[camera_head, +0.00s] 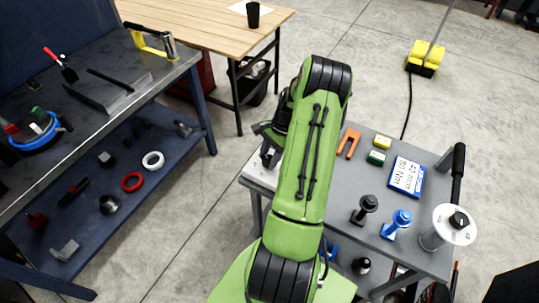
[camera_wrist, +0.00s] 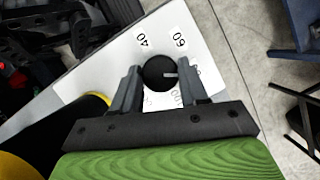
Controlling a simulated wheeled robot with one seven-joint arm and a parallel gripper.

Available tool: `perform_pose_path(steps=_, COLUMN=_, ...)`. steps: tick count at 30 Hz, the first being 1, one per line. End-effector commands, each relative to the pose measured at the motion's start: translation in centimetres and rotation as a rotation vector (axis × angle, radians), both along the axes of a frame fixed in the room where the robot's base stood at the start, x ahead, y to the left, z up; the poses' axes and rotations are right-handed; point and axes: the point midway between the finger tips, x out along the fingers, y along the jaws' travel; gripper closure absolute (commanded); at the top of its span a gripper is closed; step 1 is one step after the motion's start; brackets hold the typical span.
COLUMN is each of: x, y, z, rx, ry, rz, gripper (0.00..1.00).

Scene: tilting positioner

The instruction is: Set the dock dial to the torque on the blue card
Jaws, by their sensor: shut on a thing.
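In the wrist view the dock dial is a round black knob (camera_wrist: 154,66) with a white pointer mark, on a white plate (camera_wrist: 100,62) with printed numbers. My gripper (camera_wrist: 160,73) is shut on the knob, one finger on each side. The pointer mark points right in the picture, towards a label partly hidden by the right finger. I can read 40 and 60 above the knob and what looks like 100 below it. In the head view the blue card (camera_head: 407,176) lies on the grey cart; its small print looks like 80 Nm and 40 mm. My arm hides the dial there.
The grey cart (camera_head: 345,190) also holds an orange fork-shaped piece (camera_head: 349,143), small green (camera_head: 376,157) and yellow blocks, black (camera_head: 365,208) and blue (camera_head: 396,224) pieces, and a white-topped cylinder (camera_head: 455,224). A dark workbench (camera_head: 110,110) stands left; floor lies between.

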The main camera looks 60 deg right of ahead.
Motion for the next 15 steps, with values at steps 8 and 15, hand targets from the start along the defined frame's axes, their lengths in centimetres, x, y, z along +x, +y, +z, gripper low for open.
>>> perform_pose_path(steps=8, x=0.11, y=-0.13, z=0.08, rx=-0.006, ry=-0.005, rz=0.002, gripper=0.46)
perform_pose_path(steps=15, x=0.05, y=-0.06, z=0.03, rx=-0.003, ry=-0.002, rz=0.002, gripper=0.31)
